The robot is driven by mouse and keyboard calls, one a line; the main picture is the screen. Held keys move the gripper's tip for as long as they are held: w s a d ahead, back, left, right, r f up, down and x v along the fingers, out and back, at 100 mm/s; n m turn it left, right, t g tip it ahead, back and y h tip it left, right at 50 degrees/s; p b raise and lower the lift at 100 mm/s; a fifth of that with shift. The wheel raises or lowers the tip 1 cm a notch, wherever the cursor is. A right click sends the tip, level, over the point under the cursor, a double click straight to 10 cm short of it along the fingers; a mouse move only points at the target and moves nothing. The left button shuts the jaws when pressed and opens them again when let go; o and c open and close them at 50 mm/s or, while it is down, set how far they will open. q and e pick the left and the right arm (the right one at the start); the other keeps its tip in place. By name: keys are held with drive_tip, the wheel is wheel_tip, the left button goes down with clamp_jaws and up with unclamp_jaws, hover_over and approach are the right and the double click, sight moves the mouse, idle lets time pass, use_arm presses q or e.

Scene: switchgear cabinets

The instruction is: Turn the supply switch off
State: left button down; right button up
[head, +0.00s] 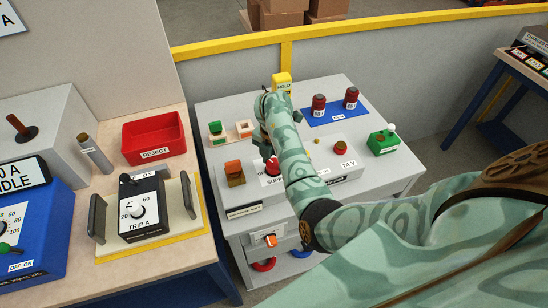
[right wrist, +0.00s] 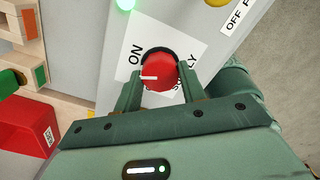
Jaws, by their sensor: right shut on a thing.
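The supply switch is a red round knob (right wrist: 158,73) on a white plate marked ON and SUPPLY in the right wrist view. Its white pointer line points left, just below the word ON. Part of the red knob also shows in the head view (head: 271,165) beside my arm, on the grey switch box. My right gripper (right wrist: 159,84) is shut on the knob, with one finger on each side. My right forearm covers part of the switch box in the head view. My left gripper is not in view.
The grey cabinet top (head: 225,115) also holds a yellow HOLD block (head: 282,81), red-topped parts on a blue mat (head: 335,114) and a green box (head: 384,143). On the left bench are a red REJECT tray (head: 153,139) and a TRIP A box (head: 142,207).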

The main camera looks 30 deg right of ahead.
sight(273, 163)
drive_tip(key=n+p, duration=0.1)
drive_tip(key=n, duration=0.2)
drive_tip(key=shift+r+n, duration=0.1)
drive_tip(key=shift+n, duration=0.3)
drive_tip(key=n+p, duration=0.1)
drive_tip(key=n, duration=0.2)
drive_tip(key=shift+w+n, duration=0.1)
drive_tip(key=shift+n, duration=0.2)
drive_tip(key=n+p, duration=0.2)
drive_tip(key=n, duration=0.4)
drive_tip(key=shift+p, duration=0.3)
drive_tip(key=shift+n, duration=0.3)
drive_tip(key=o, duration=1)
drive_tip(key=shift+c, duration=0.2)
wheel_tip(273, 163, up, 16)
drive_tip(key=p, duration=0.5)
drive_tip(key=shift+a, duration=0.1)
